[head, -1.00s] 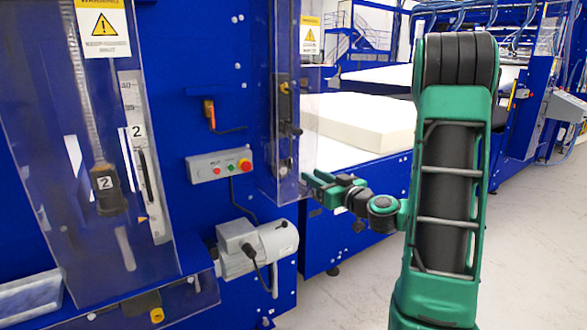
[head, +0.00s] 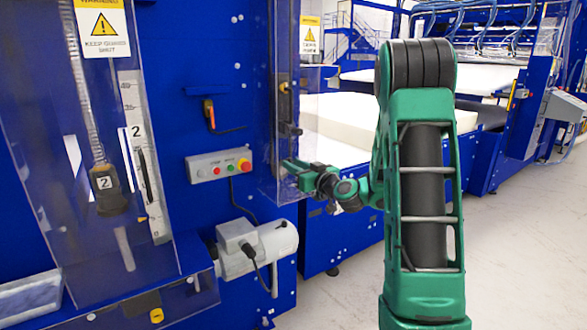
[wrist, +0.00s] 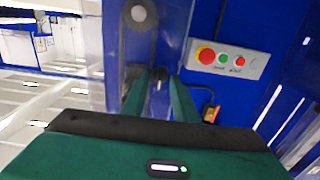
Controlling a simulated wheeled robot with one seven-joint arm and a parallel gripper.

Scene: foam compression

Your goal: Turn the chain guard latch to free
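My gripper (head: 286,168) is at the lower edge of the narrow clear guard on the right side of the blue machine. In the wrist view my gripper's two green fingers (wrist: 160,88) are apart, with a small dark part showing between or beyond their tips; contact cannot be told. The narrow clear guard (head: 262,130) has a dark vertical strip with small fittings behind it. I cannot tell for certain which part is the chain guard latch.
A grey button box (head: 219,166) is left of my gripper, and a grey motor (head: 257,248) juts out below. A larger clear guard (head: 70,180) covers a scale at left. White foam (head: 345,130) lies behind. Bare floor (head: 510,260) is at right.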

